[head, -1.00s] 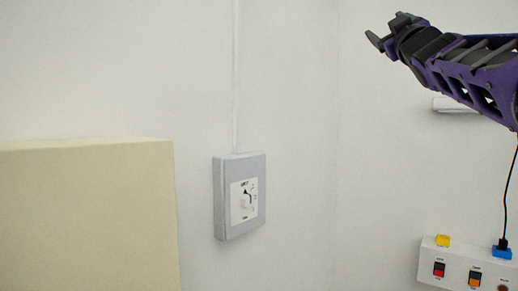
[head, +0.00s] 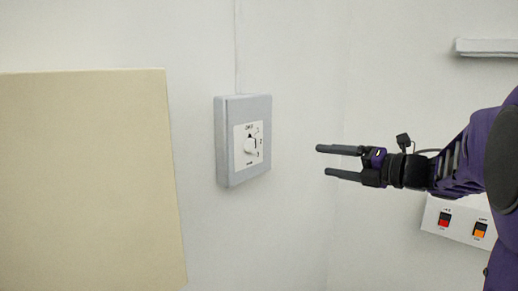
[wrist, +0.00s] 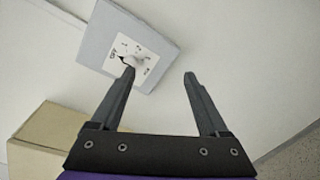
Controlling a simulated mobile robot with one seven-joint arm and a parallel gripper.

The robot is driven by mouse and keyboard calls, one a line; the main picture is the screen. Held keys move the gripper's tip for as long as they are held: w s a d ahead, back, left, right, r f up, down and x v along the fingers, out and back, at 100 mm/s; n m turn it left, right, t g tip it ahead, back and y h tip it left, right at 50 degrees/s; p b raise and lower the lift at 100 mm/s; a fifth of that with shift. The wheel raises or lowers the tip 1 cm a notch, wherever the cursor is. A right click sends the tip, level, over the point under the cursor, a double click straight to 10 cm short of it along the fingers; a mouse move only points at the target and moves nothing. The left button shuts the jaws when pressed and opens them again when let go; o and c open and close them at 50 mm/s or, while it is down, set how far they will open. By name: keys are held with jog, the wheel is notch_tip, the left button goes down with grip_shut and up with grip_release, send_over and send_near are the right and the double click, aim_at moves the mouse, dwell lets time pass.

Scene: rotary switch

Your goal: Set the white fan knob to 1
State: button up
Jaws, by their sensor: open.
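The white fan knob (head: 250,146) sits on a white dial plate (head: 257,156) in a grey wall box (head: 232,110). Its dark pointer mark is toward the top of the dial, near the label there, which is too small to read surely. My gripper (head: 324,161) is open and empty, to the right of the box and apart from it. In the wrist view, the box (wrist: 95,40) is at the top, with the knob (wrist: 130,62) partly behind the tip of the left finger.
A large cream block (head: 80,180) stands left of the wall box; it also shows in the wrist view (wrist: 45,140). A white panel with red and orange switches (head: 455,222) is at the lower right, behind my arm. A white ledge (head: 490,47) is at the upper right. Wall between box and gripper is clear.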

jog(key=s+a+r+n+g+y, duration=0.1)
jog(key=s+n+g+y, duration=0.1)
jog(key=s+n, duration=0.15)
send_near(255, 147)
jog(key=shift+m+y, duration=0.25)
jog(key=shift+y, duration=0.15)
jog(key=x, duration=0.8)
jog(key=shift+w+a+f, duration=0.15)
jog(key=shift+f, duration=0.2)
grip_shut()
